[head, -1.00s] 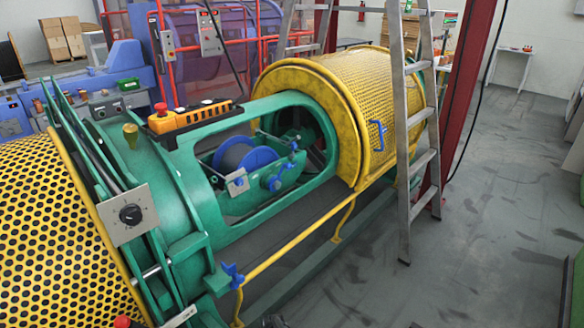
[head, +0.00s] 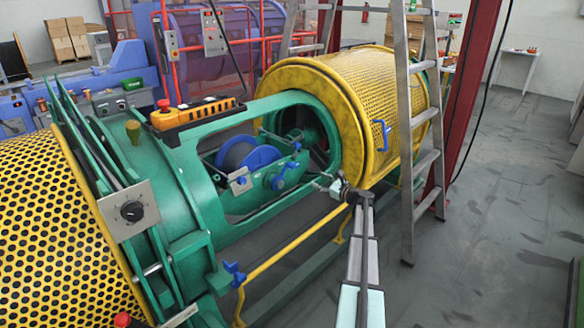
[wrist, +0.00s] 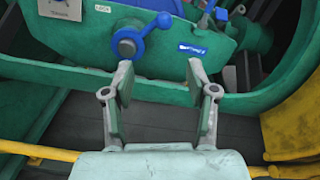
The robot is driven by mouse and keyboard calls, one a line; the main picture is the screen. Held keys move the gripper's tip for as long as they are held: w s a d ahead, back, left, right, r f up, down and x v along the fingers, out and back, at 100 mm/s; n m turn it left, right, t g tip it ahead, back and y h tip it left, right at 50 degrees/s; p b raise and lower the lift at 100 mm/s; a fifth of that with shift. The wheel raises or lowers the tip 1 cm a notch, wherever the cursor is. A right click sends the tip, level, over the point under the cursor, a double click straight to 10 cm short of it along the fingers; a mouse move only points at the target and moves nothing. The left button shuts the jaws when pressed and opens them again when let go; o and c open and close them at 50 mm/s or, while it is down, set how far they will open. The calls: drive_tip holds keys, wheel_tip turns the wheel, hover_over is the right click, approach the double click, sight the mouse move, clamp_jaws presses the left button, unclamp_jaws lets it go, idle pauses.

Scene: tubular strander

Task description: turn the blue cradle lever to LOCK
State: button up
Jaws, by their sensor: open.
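The blue cradle lever (wrist: 130,38) is on the green cradle plate (wrist: 90,30) in the wrist view. It has a round hub with a grey centre, and its handle points up and right. A small plate reading LOCK (wrist: 103,9) is above and left of the hub. In the head view the lever (head: 277,181) is on the cradle under the blue reel (head: 245,160). My gripper (wrist: 160,78) is open and empty. Its left fingertip is just below the hub in the picture; contact cannot be told. In the head view my gripper (head: 333,184) is right of the lever, by the opening's edge.
The green frame (head: 300,200) surrounds the cradle opening. A yellow rail (head: 290,245) runs along the front. The yellow perforated guard (head: 375,90) and a ladder (head: 408,130) stand to the right. Another blue handle (wrist: 206,15) is near the wrist view's top.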

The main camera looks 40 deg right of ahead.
sight(294, 166)
drive_tip(key=shift+m, duration=0.5)
drive_tip(key=w+p, duration=0.1)
drive_tip(key=w, duration=0.4)
drive_tip(key=w+a+p, duration=0.1)
drive_tip(key=w, duration=0.5)
drive_tip(key=w+a+p, duration=0.1)
drive_tip(key=w, duration=0.5)
drive_tip(key=shift+w+a+r, duration=0.15)
drive_tip(key=shift+w+r, duration=0.05)
drive_tip(key=shift+r, duration=0.1)
clamp_jaws()
